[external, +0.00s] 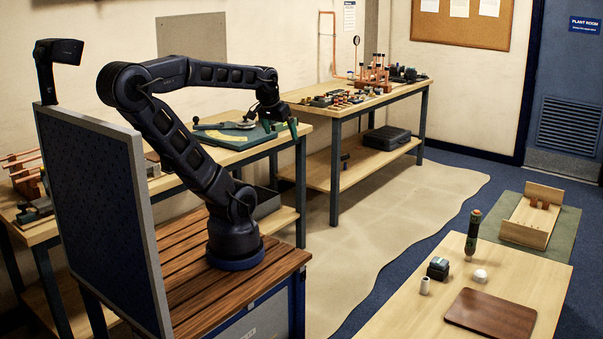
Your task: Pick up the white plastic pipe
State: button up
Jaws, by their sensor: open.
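My gripper (281,126) is open, pointing down above the green mat (238,146) on the left workbench. It is far to the left of the white cylinder and well above the table's height. No thing shows between its fingers, though they are small and dark here.
A wooden stand (531,215) lies behind. Floor between the benches is open.

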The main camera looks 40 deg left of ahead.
jog(key=shift+s+a, duration=0.15)
jog(key=shift+s, duration=0.05)
jog(key=shift+c, duration=0.4)
jog(key=c, duration=1)
jog(key=shift+c, duration=0.2)
